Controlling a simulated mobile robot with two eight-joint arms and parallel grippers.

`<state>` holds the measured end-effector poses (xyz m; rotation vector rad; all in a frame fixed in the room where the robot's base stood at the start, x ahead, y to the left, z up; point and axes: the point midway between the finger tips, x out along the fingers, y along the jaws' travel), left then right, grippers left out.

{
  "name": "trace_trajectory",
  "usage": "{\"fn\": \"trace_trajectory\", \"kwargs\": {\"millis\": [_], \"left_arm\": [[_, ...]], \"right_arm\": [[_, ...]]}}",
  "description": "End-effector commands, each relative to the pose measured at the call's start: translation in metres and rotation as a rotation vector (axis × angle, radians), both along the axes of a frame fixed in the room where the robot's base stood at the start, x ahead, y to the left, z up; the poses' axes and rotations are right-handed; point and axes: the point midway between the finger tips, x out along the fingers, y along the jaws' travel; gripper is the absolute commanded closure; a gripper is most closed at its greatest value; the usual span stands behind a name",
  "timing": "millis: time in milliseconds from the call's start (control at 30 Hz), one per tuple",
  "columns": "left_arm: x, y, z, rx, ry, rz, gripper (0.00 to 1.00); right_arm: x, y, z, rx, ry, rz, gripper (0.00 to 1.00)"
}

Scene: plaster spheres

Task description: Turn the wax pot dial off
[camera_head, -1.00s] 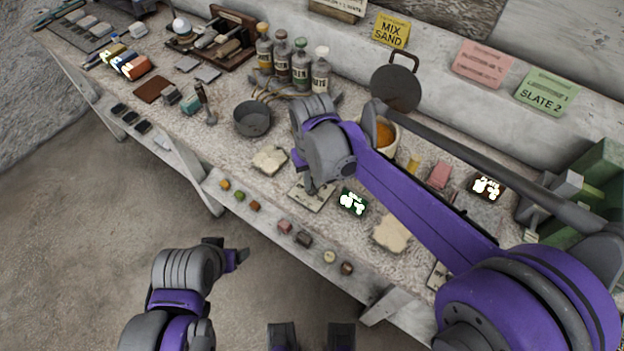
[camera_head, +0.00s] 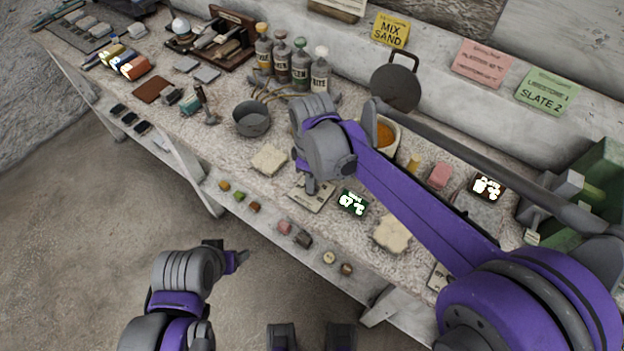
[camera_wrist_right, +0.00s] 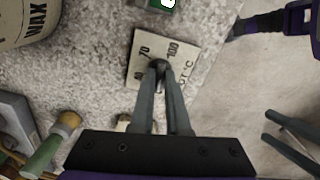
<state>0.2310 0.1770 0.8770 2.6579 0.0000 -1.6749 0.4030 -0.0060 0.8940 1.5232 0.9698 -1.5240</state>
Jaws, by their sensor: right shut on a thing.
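The dial plate (camera_head: 312,196) lies flat near the bench's front edge. In the right wrist view the pale plate (camera_wrist_right: 180,42) shows 70, 100 and °C around a small dark dial knob (camera_wrist_right: 159,66). My right gripper (camera_wrist_right: 160,74) is shut on this knob, and its fingertips hide part of it. The wax pot (camera_head: 389,133), with orange contents, stands behind my right arm; its WAX label shows in the right wrist view (camera_wrist_right: 30,18). A green-lit display (camera_head: 352,202) beside the plate reads about 67 °C. My left gripper (camera_head: 238,258) is off the bench front; its jaws are unclear.
A grey pan (camera_head: 252,118) and a pale slab (camera_head: 269,159) lie left of the plate. Another pale slab (camera_head: 392,233) lies right. Several bottles (camera_head: 300,66) stand behind. A second display (camera_head: 487,186) is at right. Small blocks line a lower front ledge (camera_head: 318,254).

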Motion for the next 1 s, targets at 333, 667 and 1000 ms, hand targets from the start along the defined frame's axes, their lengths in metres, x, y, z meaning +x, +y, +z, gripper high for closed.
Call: {"fn": "trace_trajectory", "kwargs": {"millis": [333, 667, 1000], "left_arm": [[-0.0001, 0.0000, -0.0003, 0.000, 0.000, 0.000, 0.24], [-0.0001, 0.0000, -0.0003, 0.000, 0.000, 0.000, 0.24], [-0.0001, 0.0000, -0.0004, 0.000, 0.000, 0.000, 0.24]], "right_arm": [[0.0007, -0.0002, 0.0008, 0.000, -0.001, 0.082, 1.00], [0.0007, -0.0001, 0.0008, -0.001, -0.002, 0.087, 1.00], [0.0004, -0.0001, 0.0004, 0.000, -0.001, 0.086, 0.56]]}}
